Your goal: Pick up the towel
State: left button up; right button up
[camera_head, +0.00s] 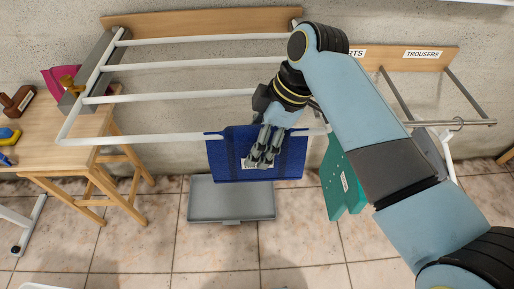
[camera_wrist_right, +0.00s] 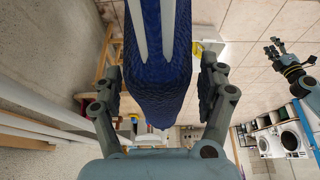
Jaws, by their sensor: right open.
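The dark blue towel (camera_head: 224,162) hangs folded over the front bar of the white drying rack (camera_head: 163,138). In the right wrist view the towel (camera_wrist_right: 156,88) fills the space between the two fingers. My right gripper (camera_head: 261,155) is at the towel's near face in the head view. In the right wrist view my right gripper (camera_wrist_right: 158,82) is open, one finger on each side of the towel, with gaps visible beside it. My left gripper (camera_wrist_right: 274,46) appears small at the right of the right wrist view; its jaw state is unclear.
A grey tray (camera_head: 231,213) lies on the tiled floor below. A wooden table (camera_head: 72,140) stands at the left. A rail labelled TROUSERS (camera_head: 422,64) is at the right.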

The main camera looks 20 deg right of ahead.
jog(key=shift+a+f, duration=0.1)
jog(key=shift+f, duration=0.05)
jog(key=c, duration=1.4)
jog(key=shift+c, duration=0.4)
